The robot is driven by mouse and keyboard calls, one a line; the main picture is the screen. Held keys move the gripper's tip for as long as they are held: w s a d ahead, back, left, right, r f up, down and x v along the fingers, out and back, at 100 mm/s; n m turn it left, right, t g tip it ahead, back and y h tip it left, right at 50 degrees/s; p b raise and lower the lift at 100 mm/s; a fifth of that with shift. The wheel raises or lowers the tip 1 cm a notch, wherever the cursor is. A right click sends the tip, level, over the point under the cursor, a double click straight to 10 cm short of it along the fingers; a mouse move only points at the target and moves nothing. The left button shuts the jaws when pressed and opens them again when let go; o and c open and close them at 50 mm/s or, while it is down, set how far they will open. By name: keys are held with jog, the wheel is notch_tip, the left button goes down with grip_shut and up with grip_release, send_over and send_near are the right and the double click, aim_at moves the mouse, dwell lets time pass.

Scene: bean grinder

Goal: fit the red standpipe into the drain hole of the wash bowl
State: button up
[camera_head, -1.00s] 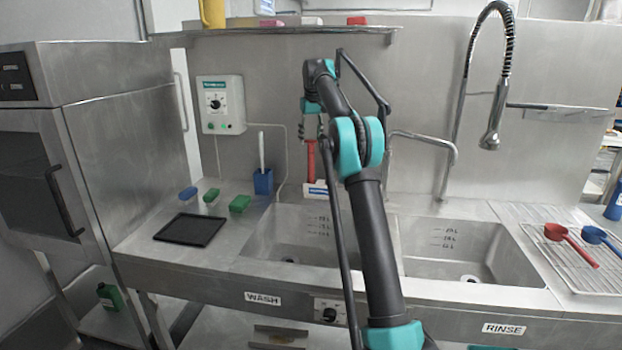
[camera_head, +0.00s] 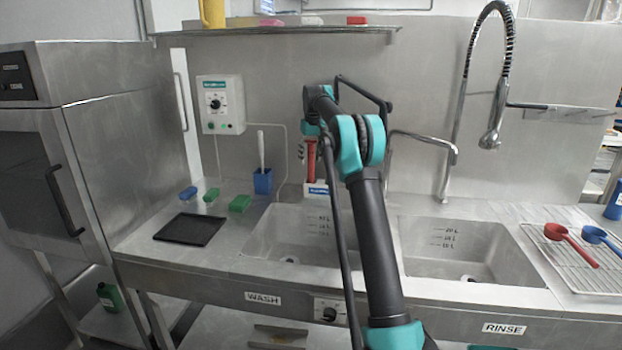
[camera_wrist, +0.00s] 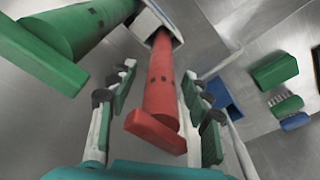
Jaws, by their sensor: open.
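The red standpipe (camera_head: 311,165) stands in a white labelled holder (camera_head: 316,190) behind the wash bowl. In the wrist view the red standpipe (camera_wrist: 161,92) has a wide cross-piece at its near end and runs down into the holder (camera_wrist: 158,18). My gripper (camera_wrist: 156,95) is open, with fingers on both sides of the red standpipe and gaps between. In the head view my gripper (camera_head: 311,148) is at the standpipe's upper part, partly hidden by my arm. The wash bowl (camera_head: 270,236) is the left basin; its drain hole (camera_head: 290,260) shows near the bowl's front.
A green pipe (camera_wrist: 80,30) stands beside the red one in the wrist view. A tap (camera_head: 425,140) and the rinse bowl (camera_head: 450,265) are to the right.

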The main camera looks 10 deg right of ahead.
jog(key=shift+c, duration=0.5)
grip_shut()
jog(key=shift+r, duration=0.1)
